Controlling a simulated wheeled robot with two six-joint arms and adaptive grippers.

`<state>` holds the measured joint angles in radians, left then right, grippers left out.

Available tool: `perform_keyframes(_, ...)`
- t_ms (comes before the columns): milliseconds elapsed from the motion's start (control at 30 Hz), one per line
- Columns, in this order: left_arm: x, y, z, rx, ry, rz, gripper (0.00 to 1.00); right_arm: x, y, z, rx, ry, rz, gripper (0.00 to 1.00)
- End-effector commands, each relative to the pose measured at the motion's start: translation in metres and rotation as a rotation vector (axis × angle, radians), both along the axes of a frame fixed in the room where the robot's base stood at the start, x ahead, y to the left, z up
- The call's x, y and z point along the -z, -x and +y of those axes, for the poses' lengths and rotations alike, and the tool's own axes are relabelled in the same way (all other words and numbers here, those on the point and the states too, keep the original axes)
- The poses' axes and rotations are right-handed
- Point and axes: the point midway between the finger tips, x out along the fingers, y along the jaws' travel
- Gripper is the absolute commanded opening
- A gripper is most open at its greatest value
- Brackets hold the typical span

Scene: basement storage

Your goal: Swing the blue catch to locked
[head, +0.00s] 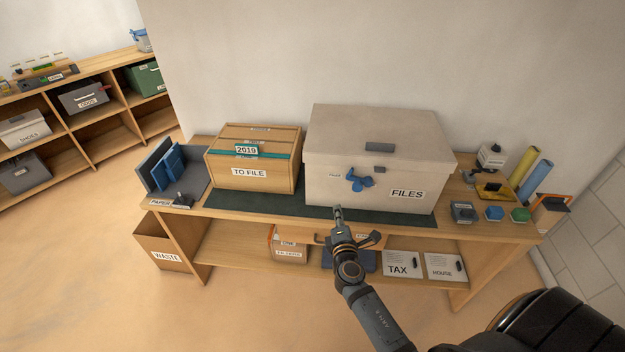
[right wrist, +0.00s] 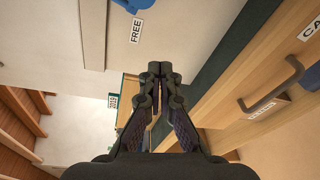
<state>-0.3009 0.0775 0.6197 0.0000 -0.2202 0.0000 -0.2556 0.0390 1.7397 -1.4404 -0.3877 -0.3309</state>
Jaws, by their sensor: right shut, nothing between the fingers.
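The blue catch (head: 358,180) is on the front of the pale FILES box (head: 322,191), which stands closed on the bench. It points toward the lower left, and a small label (head: 335,176) is to its left. In the right wrist view, part of the blue catch (right wrist: 132,4) shows at the top edge beside a label reading FREE (right wrist: 136,31). My right gripper (head: 338,209) is shut and empty in front of the box, below and left of the catch, apart from it. Its closed fingertips (right wrist: 160,70) show in the wrist view. My left gripper is out of view.
A wooden TO FILE box (head: 228,183) stands left of the FILES box on a dark mat (head: 270,204). Small blocks and rolled tubes (head: 530,172) crowd the bench's right end. A drawer handle (right wrist: 275,88) sticks out below the bench top.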

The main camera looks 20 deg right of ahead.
Motion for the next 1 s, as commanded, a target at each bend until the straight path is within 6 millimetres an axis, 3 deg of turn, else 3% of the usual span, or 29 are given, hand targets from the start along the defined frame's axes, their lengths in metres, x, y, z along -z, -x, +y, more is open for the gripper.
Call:
perform_keyframes(33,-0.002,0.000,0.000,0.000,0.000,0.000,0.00,-0.014,-0.002,0.000,0.000,0.027,-0.018,0.00)
perform_keyframes(133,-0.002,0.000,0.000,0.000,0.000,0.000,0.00,-0.027,-0.003,0.000,0.000,0.060,-0.037,0.00)
perform_keyframes(567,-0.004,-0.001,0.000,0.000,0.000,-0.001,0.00,-0.029,-0.010,-0.002,0.000,0.067,-0.040,0.00)
perform_keyframes(1000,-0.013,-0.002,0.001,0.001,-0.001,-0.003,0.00,-0.025,-0.091,-0.036,0.001,0.067,-0.040,0.00)
